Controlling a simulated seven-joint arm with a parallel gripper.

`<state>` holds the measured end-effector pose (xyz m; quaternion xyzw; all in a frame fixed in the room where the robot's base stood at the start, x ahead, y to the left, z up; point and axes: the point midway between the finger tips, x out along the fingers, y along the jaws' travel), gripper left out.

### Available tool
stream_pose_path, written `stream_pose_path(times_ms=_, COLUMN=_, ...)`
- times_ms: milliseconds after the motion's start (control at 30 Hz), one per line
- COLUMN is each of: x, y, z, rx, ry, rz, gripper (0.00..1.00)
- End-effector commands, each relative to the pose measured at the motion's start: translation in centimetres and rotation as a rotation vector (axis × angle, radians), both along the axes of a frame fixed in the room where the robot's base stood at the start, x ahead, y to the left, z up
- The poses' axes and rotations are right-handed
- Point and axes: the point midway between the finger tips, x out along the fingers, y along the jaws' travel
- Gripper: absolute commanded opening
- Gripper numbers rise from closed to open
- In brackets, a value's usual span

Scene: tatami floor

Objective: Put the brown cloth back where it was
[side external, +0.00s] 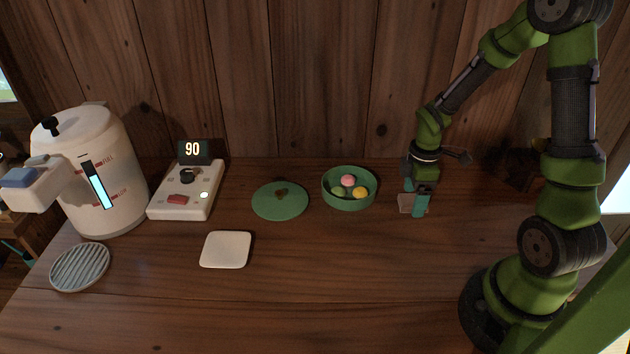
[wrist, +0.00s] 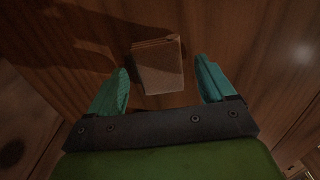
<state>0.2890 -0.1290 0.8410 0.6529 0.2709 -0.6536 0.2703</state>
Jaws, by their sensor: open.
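The brown cloth (wrist: 158,66) shows in the wrist view as a folded, roughly square piece lying on the wooden table. In the side view the cloth (side external: 405,203) lies right of the green bowl, partly hidden behind my gripper's finger. My gripper (side external: 418,205) points down at the cloth with its fingers low near the table. In the wrist view my gripper (wrist: 165,88) is open, with one teal finger on each side of the cloth's near part. I see no finger clearly touching it.
A green bowl (side external: 349,203) with several coloured balls stands left of my gripper. Further left are a green lid (side external: 280,201), a white square plate (side external: 225,250), a control box (side external: 186,196) reading 90, a white kettle (side external: 92,170) and a round grate (side external: 80,267). The front middle table is clear.

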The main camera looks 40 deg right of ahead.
Motion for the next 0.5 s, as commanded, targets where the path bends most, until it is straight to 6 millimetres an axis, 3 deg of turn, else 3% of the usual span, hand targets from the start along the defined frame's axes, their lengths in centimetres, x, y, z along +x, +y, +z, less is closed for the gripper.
stream_pose_path(times_ms=500, x=0.1, y=-0.1, z=9.8, rx=-0.004, ry=-0.006, rz=-0.001, gripper=0.83)
